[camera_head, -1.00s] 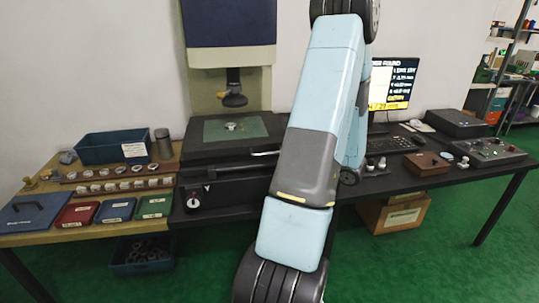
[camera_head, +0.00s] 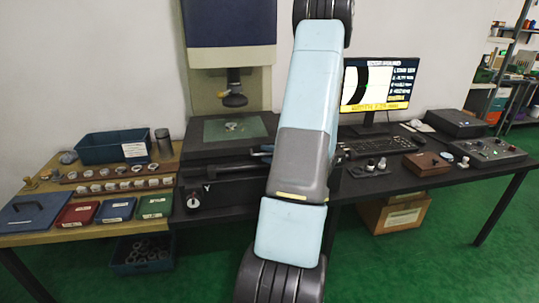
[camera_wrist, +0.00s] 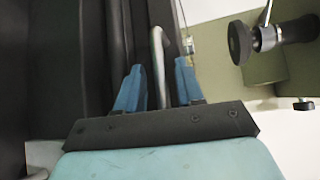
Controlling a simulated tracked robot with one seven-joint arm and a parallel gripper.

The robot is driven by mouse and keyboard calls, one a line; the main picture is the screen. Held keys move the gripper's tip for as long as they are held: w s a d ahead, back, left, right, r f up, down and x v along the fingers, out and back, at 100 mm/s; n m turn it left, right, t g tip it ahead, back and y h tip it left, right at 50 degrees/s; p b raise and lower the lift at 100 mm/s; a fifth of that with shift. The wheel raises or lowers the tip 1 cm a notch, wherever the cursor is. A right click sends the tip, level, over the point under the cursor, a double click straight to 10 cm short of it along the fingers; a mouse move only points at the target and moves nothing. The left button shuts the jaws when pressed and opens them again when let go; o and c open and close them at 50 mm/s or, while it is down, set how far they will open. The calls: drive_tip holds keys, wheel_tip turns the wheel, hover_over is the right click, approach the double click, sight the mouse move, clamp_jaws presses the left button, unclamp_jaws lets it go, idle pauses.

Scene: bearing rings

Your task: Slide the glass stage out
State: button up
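The glass stage (camera_head: 212,131) is a greenish plate on the black base of the measuring machine, with a small metallic ring (camera_head: 231,126) on it. A silver bar handle (camera_wrist: 158,45) shows in the wrist view, running between the two blue fingers. My gripper (camera_wrist: 158,68) is open around this bar, with a gap visible on each side. In the head view my gripper (camera_head: 262,152) is at the front right of the stage, mostly hidden behind my arm. The right part of the stage front is also hidden by my arm.
The machine's lens column (camera_head: 233,88) hangs above the stage. On the left are a blue bin (camera_head: 100,150), a wooden rack of rings and several coloured boxes. On the right are a monitor (camera_head: 405,83), a keyboard and a control box (camera_head: 490,152).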

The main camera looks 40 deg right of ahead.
clamp_jaws()
drive_tip(key=shift+f, duration=0.1)
drive_tip(key=shift+s+d, duration=0.15)
drive_tip(key=shift+d, duration=0.05)
drive_tip(key=shift+a, duration=0.1)
